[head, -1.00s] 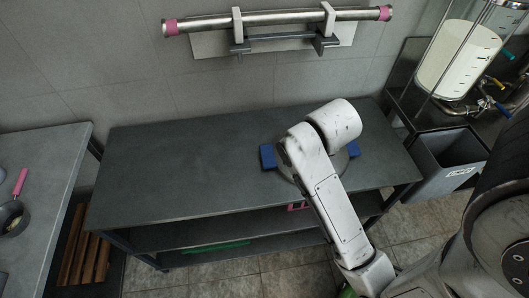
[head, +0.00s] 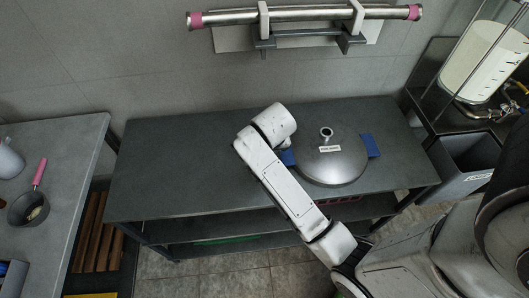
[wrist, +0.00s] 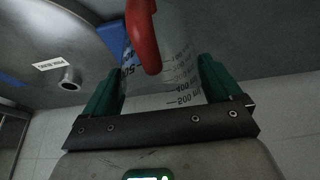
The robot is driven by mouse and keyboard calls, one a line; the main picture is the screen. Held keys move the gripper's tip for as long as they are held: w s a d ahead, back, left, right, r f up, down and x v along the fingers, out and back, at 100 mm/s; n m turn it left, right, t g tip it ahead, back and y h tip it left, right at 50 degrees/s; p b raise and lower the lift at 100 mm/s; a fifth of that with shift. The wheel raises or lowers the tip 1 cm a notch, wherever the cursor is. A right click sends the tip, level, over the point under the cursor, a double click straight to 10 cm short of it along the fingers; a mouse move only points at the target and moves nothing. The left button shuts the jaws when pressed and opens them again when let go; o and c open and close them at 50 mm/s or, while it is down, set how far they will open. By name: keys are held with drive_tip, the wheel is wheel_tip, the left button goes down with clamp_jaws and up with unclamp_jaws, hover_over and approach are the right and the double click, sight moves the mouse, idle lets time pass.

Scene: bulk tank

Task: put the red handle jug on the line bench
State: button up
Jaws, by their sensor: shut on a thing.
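The red handle jug (wrist: 182,78) fills the middle of the wrist view. It is clear, with volume marks and a red handle (wrist: 143,35) facing the camera. The green fingers of my gripper (wrist: 158,85) are shut on it, one on each side. In the head view my arm hides both gripper and jug. A dark bench (head: 175,165) with lower shelves stands along the wall, and a grey table (head: 62,165) stands at the left. I cannot tell from the pictures which is named the line bench.
A round steel lid or vessel (head: 332,165) with blue side pads sits on the dark bench's right part; its knob (wrist: 70,80) is near my gripper in the wrist view. The bench's left part is clear. A pan (head: 28,208) is on the left table. A grey bin (head: 470,165) stands right.

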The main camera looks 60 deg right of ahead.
drive_tip(key=shift+w+f, duration=0.5)
drive_tip(key=shift+w+f+p, duration=0.15)
drive_tip(key=shift+f+p, duration=0.15)
drive_tip(key=shift+f, duration=1.55)
drive_tip(key=o, duration=0.8)
drive_tip(key=shift+f, duration=0.1)
drive_tip(key=shift+c, duration=0.2)
